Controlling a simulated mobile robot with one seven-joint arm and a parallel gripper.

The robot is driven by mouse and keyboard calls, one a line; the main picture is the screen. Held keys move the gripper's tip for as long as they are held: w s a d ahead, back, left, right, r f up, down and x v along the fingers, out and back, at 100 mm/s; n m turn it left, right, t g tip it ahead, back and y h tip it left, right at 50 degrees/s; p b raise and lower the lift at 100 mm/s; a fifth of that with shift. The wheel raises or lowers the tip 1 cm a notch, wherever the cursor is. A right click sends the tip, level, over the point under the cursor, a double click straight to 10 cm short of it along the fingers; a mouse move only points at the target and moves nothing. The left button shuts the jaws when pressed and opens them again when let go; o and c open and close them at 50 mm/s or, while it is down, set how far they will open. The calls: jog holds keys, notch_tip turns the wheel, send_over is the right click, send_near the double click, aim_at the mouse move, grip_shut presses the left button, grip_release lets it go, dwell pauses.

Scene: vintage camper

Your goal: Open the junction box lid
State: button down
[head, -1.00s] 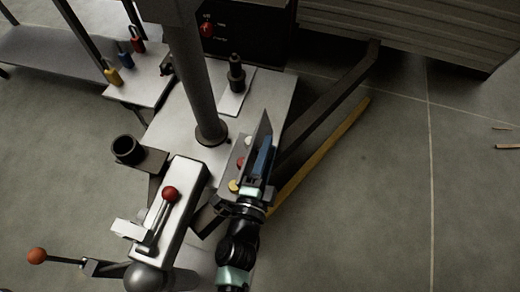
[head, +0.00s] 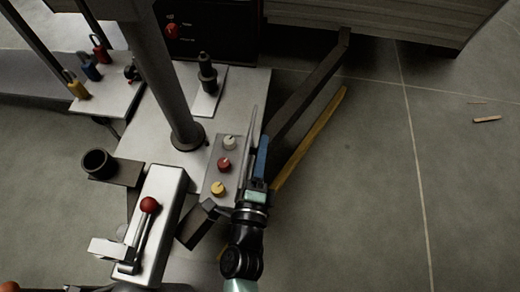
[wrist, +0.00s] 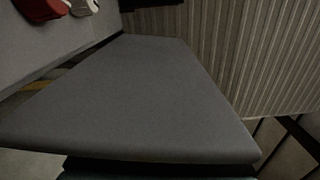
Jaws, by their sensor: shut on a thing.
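The junction box (head: 212,172) is a grey box with a white, a red and a yellow knob on its face. Its grey lid (head: 247,135) stands raised along the box's right side, seen almost edge-on in the head view. In the wrist view the lid (wrist: 140,95) is a broad grey plate filling the middle. My gripper (head: 259,162), with a blue finger showing, is at the lid's right side and shut on it. The far finger and the exact contact are hidden.
A lever with a red ball (head: 149,205) stands on a white block left of the box. A grey post (head: 172,90) rises behind it. Padlocks (head: 90,72) stand at the back left. A yellow bar (head: 312,135) lies to the right, with open floor beyond.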

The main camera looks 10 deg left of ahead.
jog(key=shift+f, duration=0.1)
jog(key=shift+c, duration=2.2)
grip_release()
jog(key=s+p, duration=0.2)
jog(key=s, duration=1.1)
jog(key=shift+a, duration=0.25)
